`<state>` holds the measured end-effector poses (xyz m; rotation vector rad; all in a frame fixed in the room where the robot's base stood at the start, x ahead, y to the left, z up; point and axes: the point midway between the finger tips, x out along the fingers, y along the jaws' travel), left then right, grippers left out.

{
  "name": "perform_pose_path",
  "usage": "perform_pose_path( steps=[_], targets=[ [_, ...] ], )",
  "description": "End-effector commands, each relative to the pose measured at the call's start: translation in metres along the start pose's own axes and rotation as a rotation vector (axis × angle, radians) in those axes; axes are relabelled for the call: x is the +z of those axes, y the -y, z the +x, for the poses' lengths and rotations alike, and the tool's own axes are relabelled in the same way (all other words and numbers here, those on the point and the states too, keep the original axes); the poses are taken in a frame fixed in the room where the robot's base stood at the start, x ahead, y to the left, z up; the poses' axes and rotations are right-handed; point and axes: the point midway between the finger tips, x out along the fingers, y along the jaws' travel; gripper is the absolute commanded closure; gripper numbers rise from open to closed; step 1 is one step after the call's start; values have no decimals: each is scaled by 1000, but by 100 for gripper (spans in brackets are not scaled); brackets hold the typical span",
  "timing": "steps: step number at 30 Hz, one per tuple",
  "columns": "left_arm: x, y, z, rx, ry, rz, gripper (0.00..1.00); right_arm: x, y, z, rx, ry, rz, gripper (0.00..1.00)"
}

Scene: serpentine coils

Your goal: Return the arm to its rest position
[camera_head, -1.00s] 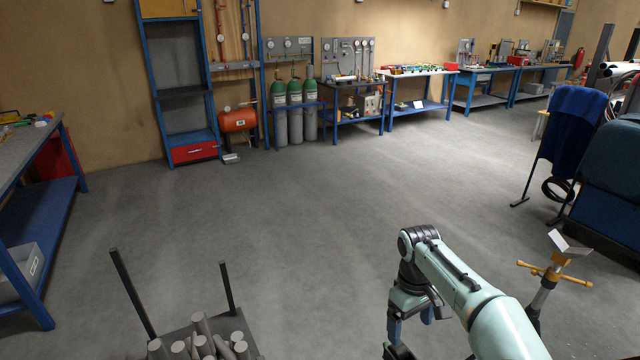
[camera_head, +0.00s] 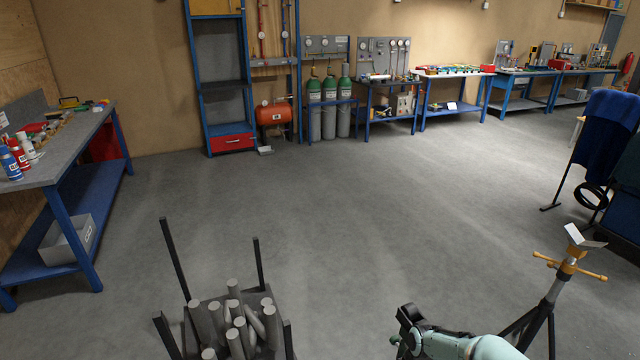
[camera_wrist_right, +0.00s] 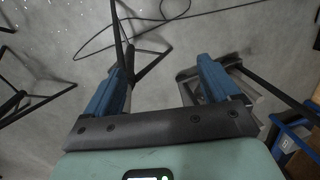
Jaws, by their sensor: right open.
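My right arm (camera_head: 440,340) shows at the bottom right of the head view, with its pale green links folded low. Its gripper is below the picture's edge there. In the right wrist view my right gripper (camera_wrist_right: 158,72) is open, its two blue fingers wide apart with nothing between them. Grey floor, a black cable and dark stand legs show beyond the fingers. My left arm and gripper are in neither view.
A rack of grey bars (camera_head: 233,325) stands at the bottom, left of my right arm. A tripod stand with an orange handle (camera_head: 568,268) stands close on its right. A blue workbench (camera_head: 62,190) is at the left. The middle floor is clear.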

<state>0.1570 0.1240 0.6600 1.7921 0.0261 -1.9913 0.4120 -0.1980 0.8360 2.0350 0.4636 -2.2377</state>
Motion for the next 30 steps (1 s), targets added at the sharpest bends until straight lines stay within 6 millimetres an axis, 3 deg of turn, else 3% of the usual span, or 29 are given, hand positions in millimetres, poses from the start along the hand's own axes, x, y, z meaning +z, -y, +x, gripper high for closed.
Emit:
perform_pose_path(
  steps=[1, 3, 6, 10, 15, 18, 30],
  targets=[
    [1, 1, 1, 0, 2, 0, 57, 19, 9, 42, -40, 11, 41, 11],
    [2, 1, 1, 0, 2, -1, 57, 41, 22, 89, -86, -4, 111, 11],
    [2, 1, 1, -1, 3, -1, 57, 82, 46, 144, -143, -20, 230, 11],
    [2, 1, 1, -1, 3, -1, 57, 139, 75, 189, -184, -33, 389, 11],
    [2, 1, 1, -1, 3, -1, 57, 193, 100, 210, -194, -45, 542, 11],
    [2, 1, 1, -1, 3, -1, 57, 209, 107, 213, -191, -50, 586, 11],
    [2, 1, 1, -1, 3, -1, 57, 213, 108, 213, -187, -57, 603, 11]
  ],
)
